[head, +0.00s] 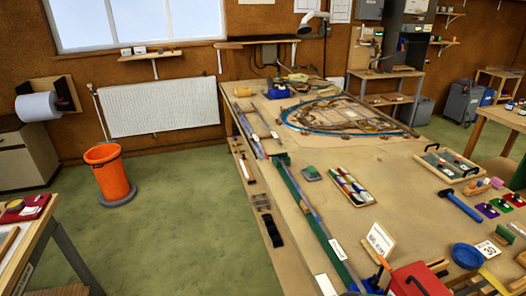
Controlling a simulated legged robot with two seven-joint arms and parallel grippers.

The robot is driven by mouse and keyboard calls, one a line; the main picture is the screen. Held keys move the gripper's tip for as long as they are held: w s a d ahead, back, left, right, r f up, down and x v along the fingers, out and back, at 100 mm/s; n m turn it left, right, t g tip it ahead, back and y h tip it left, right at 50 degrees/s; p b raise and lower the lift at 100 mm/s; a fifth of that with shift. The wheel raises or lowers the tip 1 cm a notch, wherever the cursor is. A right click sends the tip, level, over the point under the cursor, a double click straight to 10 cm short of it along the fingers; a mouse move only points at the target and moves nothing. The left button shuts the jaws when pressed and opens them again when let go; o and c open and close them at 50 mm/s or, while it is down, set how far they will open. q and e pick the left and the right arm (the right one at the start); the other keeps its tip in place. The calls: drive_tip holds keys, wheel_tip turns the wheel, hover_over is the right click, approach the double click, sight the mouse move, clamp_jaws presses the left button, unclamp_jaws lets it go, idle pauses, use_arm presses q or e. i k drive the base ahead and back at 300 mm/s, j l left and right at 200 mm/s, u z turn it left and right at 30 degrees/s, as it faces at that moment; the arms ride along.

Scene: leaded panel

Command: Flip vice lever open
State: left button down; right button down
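No part of either gripper shows in the head view. A small blue device with an orange-red upright piece (381,264) is at the near edge of the workbench (340,155), partly cut off by the bottom of the picture. A small dark green block (281,158) sits on the bench's left edge, at the far end of a long green strip (312,217). A blue item (278,91) is at the bench's far end. I cannot tell which of these is the vice, or how its lever stands.
A leaded panel (345,117) lies farther back. An orange bin (109,174) stands on the floor at left. Green floor left of the bench is clear.

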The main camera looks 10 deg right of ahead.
sight(267, 156)
drive_tip(key=i+j+z, duration=0.25)
drive_tip(key=i+j, duration=0.7)
drive_tip(key=i, duration=0.4)
drive_tip(key=i+j+z, duration=0.25)
drive_tip(key=i+j, duration=0.95)
